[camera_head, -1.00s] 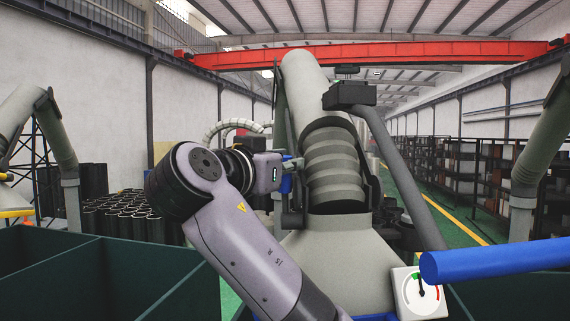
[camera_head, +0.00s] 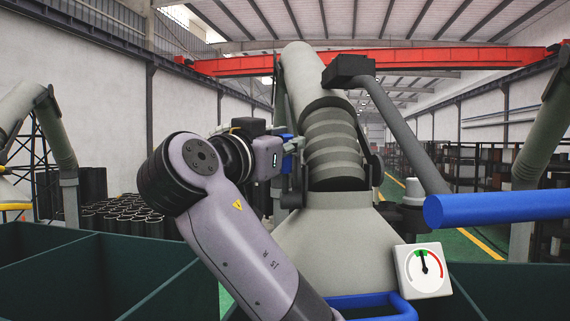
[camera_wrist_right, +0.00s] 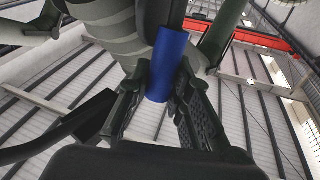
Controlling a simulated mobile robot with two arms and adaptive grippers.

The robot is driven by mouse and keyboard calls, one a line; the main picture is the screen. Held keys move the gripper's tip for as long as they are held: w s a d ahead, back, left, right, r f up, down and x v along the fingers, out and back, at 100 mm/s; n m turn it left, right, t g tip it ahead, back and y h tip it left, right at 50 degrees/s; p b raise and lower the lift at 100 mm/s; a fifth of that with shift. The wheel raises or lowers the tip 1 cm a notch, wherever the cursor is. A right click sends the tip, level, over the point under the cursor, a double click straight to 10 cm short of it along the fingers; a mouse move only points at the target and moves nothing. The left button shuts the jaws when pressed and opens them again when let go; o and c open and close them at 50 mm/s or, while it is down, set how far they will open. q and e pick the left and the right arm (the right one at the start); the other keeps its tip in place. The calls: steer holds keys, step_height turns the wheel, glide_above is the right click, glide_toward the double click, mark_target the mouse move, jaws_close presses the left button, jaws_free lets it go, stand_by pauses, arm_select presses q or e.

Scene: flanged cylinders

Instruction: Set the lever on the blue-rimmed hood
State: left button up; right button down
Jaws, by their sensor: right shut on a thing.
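The grey hood (camera_head: 335,235) hangs in the middle of the head view below a ribbed grey duct, with a blue rim (camera_head: 405,305) at its lower edge. A white gauge (camera_head: 424,270) sits at its right corner; its needle points nearly straight up, at the green band. My right gripper (camera_head: 293,146) is beside the duct's left side. The blue lever handle (camera_head: 287,164) is partly hidden there. In the right wrist view the lever's blue end (camera_wrist_right: 166,65) stands between the fingers of my right gripper (camera_wrist_right: 158,92), which are shut on it. My left gripper is out of view.
A thick blue bar (camera_head: 495,208) reaches in from the right, near the hood. Dark green bins (camera_head: 95,265) fill the lower left. Black cylinders (camera_head: 125,218) stand behind them. Shelves (camera_head: 465,170) line the right side. A grey support arm (camera_head: 400,125) slopes down beside the duct.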

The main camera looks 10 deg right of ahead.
steer(key=shift+s+f+m+t+h+b, duration=0.6)
steer(key=shift+s+m+h+b, duration=0.45)
steer(key=shift+b, duration=1.65)
steer(key=shift+s+f+m+t+h+b, duration=0.6)
steer(key=shift+s+m+h+b, duration=0.4)
steer(key=shift+b, duration=1.7)
steer(key=c, duration=1.4)
jaws_free()
steer(key=shift+c, duration=0.2)
steer(key=v, duration=1.2)
steer(key=shift+a+r, duration=0.1)
